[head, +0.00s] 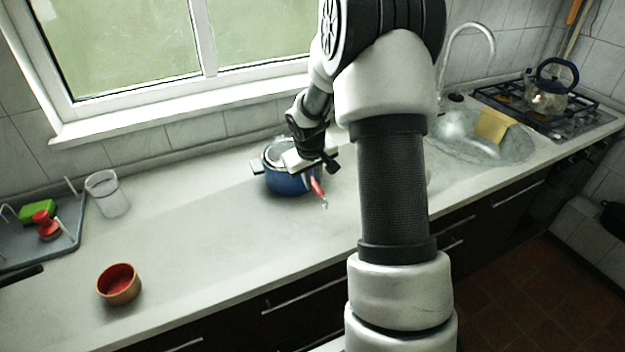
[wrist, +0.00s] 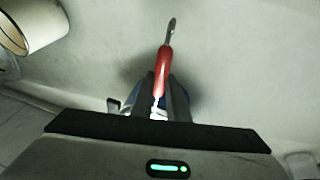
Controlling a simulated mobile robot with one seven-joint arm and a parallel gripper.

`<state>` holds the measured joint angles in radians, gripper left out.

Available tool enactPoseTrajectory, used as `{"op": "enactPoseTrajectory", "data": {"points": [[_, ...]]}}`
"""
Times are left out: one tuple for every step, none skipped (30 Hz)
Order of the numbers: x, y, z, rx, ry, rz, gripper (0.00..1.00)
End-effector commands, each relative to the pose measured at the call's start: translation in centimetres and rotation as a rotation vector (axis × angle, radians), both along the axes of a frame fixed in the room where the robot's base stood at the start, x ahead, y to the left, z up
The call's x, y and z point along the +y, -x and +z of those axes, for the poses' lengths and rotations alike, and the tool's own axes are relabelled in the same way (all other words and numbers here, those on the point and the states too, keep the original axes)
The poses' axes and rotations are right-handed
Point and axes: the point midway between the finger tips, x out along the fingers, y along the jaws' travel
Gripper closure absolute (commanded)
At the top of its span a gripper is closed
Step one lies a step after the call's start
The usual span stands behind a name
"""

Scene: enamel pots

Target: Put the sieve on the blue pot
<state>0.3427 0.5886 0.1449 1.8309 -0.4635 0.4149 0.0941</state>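The blue pot (head: 288,183) stands on the counter below the window. In the wrist view, my gripper mostly hides it, and only slivers of blue show. The sieve has a red handle (head: 317,187) that slants down over the pot's front right side. The handle also shows in the wrist view (wrist: 162,75), with a grey metal end. My gripper (head: 308,172) is over the pot's right side. Its dark fingers (wrist: 163,92) close on both sides of the red handle.
A clear glass (head: 108,194) and a dish rack (head: 45,240) stand on the left. A red-inside bowl (head: 119,285) is near the front edge. A pale cup (wrist: 28,20) lies at the wrist view's upper left. The sink (head: 480,140) and stove are right. The counter's left middle is clear.

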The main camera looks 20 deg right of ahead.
Motion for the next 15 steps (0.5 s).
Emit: {"op": "enactPoseTrajectory", "data": {"points": [[0.01, 0.00, 0.04, 0.000, 0.000, 0.000, 0.78], [0.01, 0.00, 0.04, 0.000, 0.000, 0.000, 0.73], [0.01, 0.00, 0.03, 0.000, 0.000, 0.000, 0.68], [0.01, 0.00, 0.03, 0.000, 0.000, 0.000, 0.68], [0.01, 0.00, 0.03, 0.000, 0.000, 0.000, 0.68], [0.01, 0.00, 0.03, 0.000, 0.000, 0.000, 0.68], [0.01, 0.00, 0.04, 0.000, 0.000, 0.000, 0.68], [0.01, 0.00, 0.04, 0.000, 0.000, 0.000, 0.68], [0.01, 0.00, 0.04, 0.000, 0.000, 0.000, 0.68], [0.01, 0.00, 0.04, 0.000, 0.000, 0.000, 0.68], [0.01, 0.00, 0.07, 0.000, 0.000, 0.000, 0.68], [0.00, 0.00, 0.21, 0.000, 0.000, 0.000, 0.68], [0.00, 0.00, 0.38, 0.000, 0.000, 0.000, 0.68], [0.00, 0.00, 0.64, 0.000, 0.000, 0.000, 0.68], [0.02, 0.04, 0.93, -0.001, 0.000, 0.000, 0.68]]}}
